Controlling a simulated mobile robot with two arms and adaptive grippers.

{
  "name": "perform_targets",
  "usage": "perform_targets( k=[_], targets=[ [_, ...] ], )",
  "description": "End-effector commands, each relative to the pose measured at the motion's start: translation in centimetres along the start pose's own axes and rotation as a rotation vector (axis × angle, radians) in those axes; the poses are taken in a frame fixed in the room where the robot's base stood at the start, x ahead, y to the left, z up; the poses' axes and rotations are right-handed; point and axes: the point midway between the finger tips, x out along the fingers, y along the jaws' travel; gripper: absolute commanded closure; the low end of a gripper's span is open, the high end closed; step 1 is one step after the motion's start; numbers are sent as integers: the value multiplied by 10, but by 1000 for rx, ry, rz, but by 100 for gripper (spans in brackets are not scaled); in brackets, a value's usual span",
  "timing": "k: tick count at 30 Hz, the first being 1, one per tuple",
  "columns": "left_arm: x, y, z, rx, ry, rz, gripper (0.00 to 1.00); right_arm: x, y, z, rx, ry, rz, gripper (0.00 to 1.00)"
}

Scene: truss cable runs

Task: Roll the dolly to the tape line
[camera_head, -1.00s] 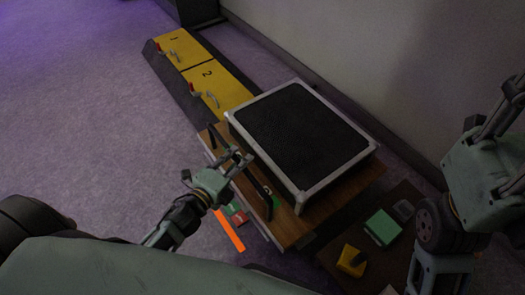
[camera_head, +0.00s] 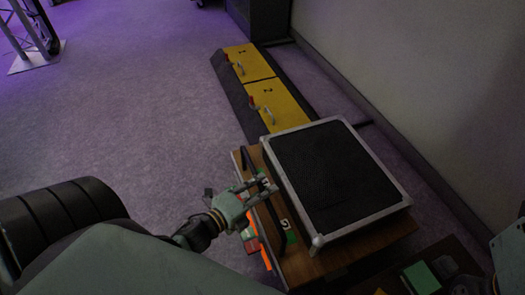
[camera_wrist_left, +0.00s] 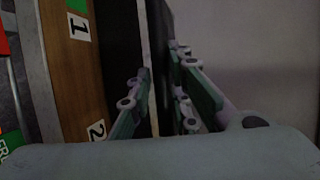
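The dolly (camera_head: 399,233) is a wooden board carrying a large black case (camera_head: 335,175) with pale metal edges. A black handle bar (camera_head: 276,233) runs along the board's left side. My left gripper (camera_head: 266,184) is at this bar, its fingers apart. In the left wrist view, the left gripper (camera_wrist_left: 160,72) also shows its two fingers apart; I cannot tell if they touch the bar. The board's numbered wooden edge (camera_wrist_left: 78,75) is on the left there. An orange strip (camera_head: 265,257) shows beside the dolly; whether it is the tape line is unclear.
A yellow cable ramp with numbered lids (camera_head: 277,103) lies beyond the dolly, close to its far end. A wall (camera_head: 430,90) runs along the right. A green box (camera_head: 421,278) sits at the lower right. Open carpet (camera_head: 140,110) lies to the left, with a truss foot (camera_head: 36,58) at the back.

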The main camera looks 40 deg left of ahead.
Motion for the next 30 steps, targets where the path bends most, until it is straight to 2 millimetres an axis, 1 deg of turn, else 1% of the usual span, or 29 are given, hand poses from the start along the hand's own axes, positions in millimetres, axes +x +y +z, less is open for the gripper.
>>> perform_targets(
  k=[1,3,4,12,16,20,27,30],
  targets=[
    [0,0,0,1,0,0,75,0,0,0,0,0,-1,60],
    [0,0,0,2,0,-1,69,0,0,0,0,0,-1,60],
    [0,-1,0,2,1,-1,68,0,0,0,0,1,-1,60],
    [0,-1,0,4,1,-3,68,2,0,-1,-2,7,-6,60],
    [-8,-1,0,3,1,-2,68,2,0,-1,-2,6,-4,60],
    [-30,0,0,3,0,1,68,2,0,-1,-2,5,-3,60],
    [-82,0,0,2,-1,2,68,1,0,-1,-1,4,-2,60],
    [-99,0,0,2,-1,1,68,1,0,0,-1,3,-2,60]
  ],
)
